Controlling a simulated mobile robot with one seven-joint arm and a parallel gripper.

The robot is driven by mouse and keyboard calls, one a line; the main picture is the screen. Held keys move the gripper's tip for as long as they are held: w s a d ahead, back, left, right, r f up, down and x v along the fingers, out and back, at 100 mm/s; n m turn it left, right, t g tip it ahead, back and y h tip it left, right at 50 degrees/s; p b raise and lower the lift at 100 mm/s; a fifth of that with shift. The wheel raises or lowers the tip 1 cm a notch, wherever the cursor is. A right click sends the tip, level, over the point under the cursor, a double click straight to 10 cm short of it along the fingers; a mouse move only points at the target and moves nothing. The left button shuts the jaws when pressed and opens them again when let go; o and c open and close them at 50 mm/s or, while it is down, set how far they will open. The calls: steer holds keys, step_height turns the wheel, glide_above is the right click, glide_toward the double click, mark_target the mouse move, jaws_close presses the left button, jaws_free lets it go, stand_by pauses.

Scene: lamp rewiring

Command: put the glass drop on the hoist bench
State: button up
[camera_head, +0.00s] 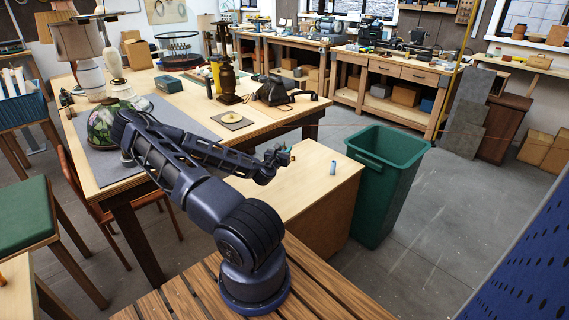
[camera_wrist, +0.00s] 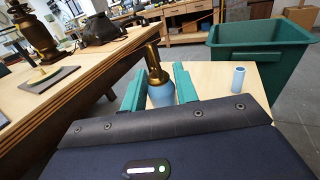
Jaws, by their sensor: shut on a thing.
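I cannot make out a glass drop for sure in either view. Workbenches (camera_head: 388,75) stand along the back wall, with machines on top. I cannot tell which is the hoist bench.
A light blue cylinder (camera_head: 333,168) stands on the cabinet, right of my gripper. A green bin (camera_head: 385,180) stands to the cabinet's right. Grey floor is free at right.

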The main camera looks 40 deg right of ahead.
step_height(320, 180, up, 6)
steer(key=shift+r, duration=0.1)
steer(key=shift+w, duration=0.1)
